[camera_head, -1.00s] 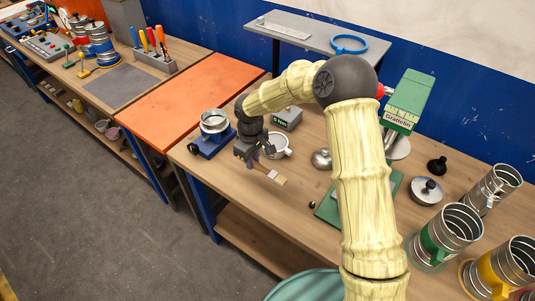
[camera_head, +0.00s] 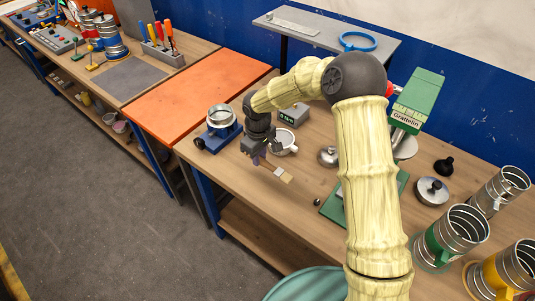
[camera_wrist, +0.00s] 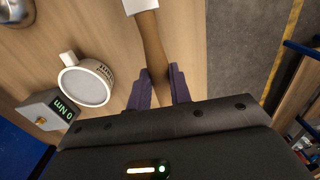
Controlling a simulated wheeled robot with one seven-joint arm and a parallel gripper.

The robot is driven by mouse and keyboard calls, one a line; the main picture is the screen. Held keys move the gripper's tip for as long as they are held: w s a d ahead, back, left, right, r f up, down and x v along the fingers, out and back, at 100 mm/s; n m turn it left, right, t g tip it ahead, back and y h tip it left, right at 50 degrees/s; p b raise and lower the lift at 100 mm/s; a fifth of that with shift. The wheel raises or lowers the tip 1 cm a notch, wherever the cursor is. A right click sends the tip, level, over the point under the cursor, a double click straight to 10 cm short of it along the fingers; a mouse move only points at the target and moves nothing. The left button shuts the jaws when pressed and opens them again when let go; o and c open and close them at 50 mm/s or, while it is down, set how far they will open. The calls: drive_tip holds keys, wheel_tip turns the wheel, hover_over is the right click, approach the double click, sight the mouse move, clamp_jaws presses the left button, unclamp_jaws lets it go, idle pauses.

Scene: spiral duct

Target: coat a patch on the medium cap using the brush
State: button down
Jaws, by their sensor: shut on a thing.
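My gripper (camera_head: 258,158) is shut on the wooden handle of a brush (camera_head: 271,170) above the near part of the workbench. The brush's pale head slants down and to the right in the head view. In the wrist view the purple fingers (camera_wrist: 158,88) pinch the handle (camera_wrist: 151,45), and the pale head is cut off at the top edge. A silver cap with a black knob (camera_head: 432,190) lies at the right of the bench, apart from the brush. A silver domed piece (camera_head: 327,156) lies nearer, partly behind my arm. I cannot tell which is the medium cap.
A white cup-like piece (camera_head: 285,142) and a grey torque readout box (camera_head: 292,114) sit close behind the brush. A blue clamp stand (camera_head: 220,129) stands left. A green mat (camera_head: 332,207) and spiral ducts (camera_head: 457,229) are right. Bare wood lies in front of the brush.

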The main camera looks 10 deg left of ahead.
drive_tip(key=s+d+f+m, duration=0.1)
drive_tip(key=d+m, duration=0.2)
drive_tip(key=s+d+f+m, duration=0.1)
drive_tip(key=s+d+m, duration=0.1)
drive_tip(key=d+m, duration=0.1)
drive_tip(key=s+d+f+m, duration=0.1)
drive_tip(key=d+m, duration=0.2)
drive_tip(key=d, duration=0.1)
drive_tip(key=shift+s+d+f, duration=0.15)
drive_tip(key=shift+d+f, duration=0.15)
drive_tip(key=shift+f, duration=0.1)
drive_tip(key=d+m, duration=0.4)
drive_tip(key=s+d+m, duration=0.1)
drive_tip(key=d+m, duration=0.3)
drive_tip(key=d, duration=0.1)
drive_tip(key=d+r+m, duration=0.1)
drive_tip(key=d+m, duration=0.3)
drive_tip(key=shift+s+d, duration=0.2)
drive_tip(key=shift+d, duration=0.05)
drive_tip(key=shift+d+r+m, duration=0.15)
drive_tip(key=shift+d+m, duration=0.3)
drive_tip(key=shift+m, duration=0.05)
